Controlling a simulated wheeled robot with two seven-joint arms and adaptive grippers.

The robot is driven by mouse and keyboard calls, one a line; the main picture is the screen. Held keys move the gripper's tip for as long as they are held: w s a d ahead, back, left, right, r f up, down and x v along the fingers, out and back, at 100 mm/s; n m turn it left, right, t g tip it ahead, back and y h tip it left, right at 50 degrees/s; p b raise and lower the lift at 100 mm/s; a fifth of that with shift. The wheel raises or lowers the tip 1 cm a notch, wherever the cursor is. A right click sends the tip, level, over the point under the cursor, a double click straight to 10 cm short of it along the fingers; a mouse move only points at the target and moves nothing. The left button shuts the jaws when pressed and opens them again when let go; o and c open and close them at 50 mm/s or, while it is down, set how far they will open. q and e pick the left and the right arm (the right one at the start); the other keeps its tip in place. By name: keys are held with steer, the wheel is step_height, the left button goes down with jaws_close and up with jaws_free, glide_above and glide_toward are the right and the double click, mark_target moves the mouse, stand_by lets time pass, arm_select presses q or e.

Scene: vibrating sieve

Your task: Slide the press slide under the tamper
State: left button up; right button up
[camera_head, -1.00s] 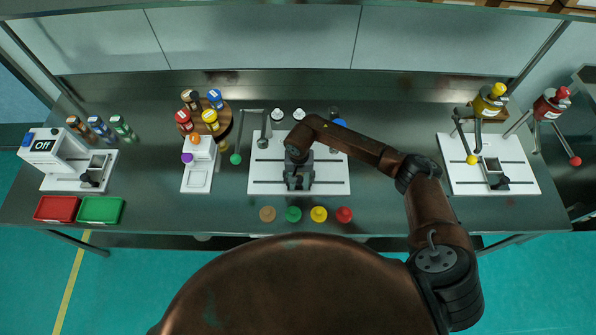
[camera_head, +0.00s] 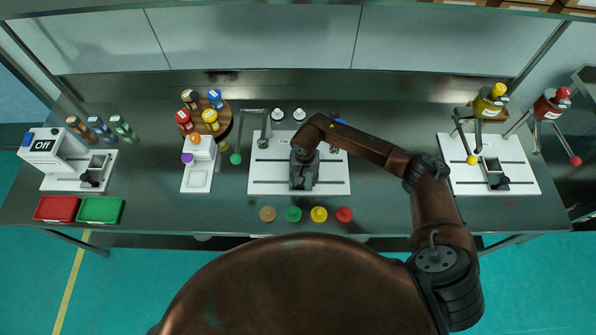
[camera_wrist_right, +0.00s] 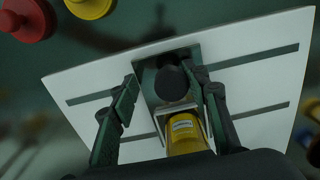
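My right gripper (camera_head: 302,182) is over the middle white board (camera_head: 267,187), pointing down. In the right wrist view its fingers (camera_wrist_right: 160,88) are spread apart. Between them is the press slide with a round black knob (camera_wrist_right: 172,84) and a yellow labelled container (camera_wrist_right: 184,134). The right finger is close beside the slide; the left finger stands apart from it. I cannot tell whether the right finger touches. In the head view my gripper and arm hide the slide. A grey upright with a green-ball lever (camera_head: 236,158) stands at the board's left; I cannot make out the tamper clearly.
Coloured discs (camera_head: 319,214) lie along the front edge. Left are a round rack of jars (camera_head: 221,125), a white device (camera_head: 198,180) and red and green trays (camera_head: 100,209). A second white board (camera_head: 522,180) with a yellow-topped dispenser is at right. Bare table lies between the boards.

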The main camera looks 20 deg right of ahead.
steer(key=shift+s+d+b, duration=0.15)
steer(key=shift+s+d, duration=0.4)
steer(key=shift+d, duration=1.35)
steer(key=shift+s+d+b, duration=0.2)
steer(key=shift+s+d, duration=0.35)
steer(key=shift+d, duration=1.4)
steer(key=shift+s+d+b, duration=0.15)
steer(key=shift+s+d, duration=0.4)
steer(key=shift+d, duration=1.35)
steer(key=o, duration=1.2)
steer(key=shift+a, duration=0.1)
steer(key=shift+r+p, duration=1.65)
steer(key=shift+r, duration=2.85)
